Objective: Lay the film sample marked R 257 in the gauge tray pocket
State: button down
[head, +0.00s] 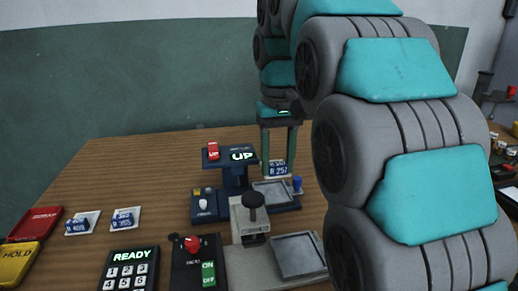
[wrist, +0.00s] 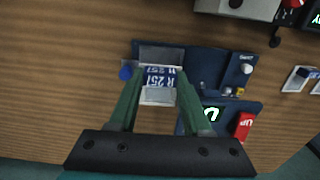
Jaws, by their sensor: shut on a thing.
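My gripper (head: 279,148) is shut on the film sample marked R 257 (head: 279,169), a small white-edged piece with a blue label. In the wrist view the sample (wrist: 159,82) sits between the two green fingers. In the head view the sample shows just beyond the pocket's far edge. In the wrist view the sample overlaps part of the pocket (wrist: 160,53); its height above the pocket is unclear.
Two other blue-labelled samples (head: 78,224) (head: 124,219) lie on white cards at left. A grey unit with a black knob (head: 254,200) and a second grey tray (head: 298,255) stands in front. A keypad reading READY (head: 131,257), a switch box (head: 193,245), and red and yellow trays (head: 18,263) are nearby.

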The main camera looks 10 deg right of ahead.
aim_at(275, 200)
jog(key=shift+w+a, duration=0.15)
jog(key=shift+w, duration=0.2)
jog(key=shift+s+f, duration=0.15)
jog(key=shift+f, duration=0.45)
jog(key=shift+f+b, duration=0.95)
jog(key=shift+f, duration=1.2)
jog(key=shift+f, duration=0.25)
grip_release()
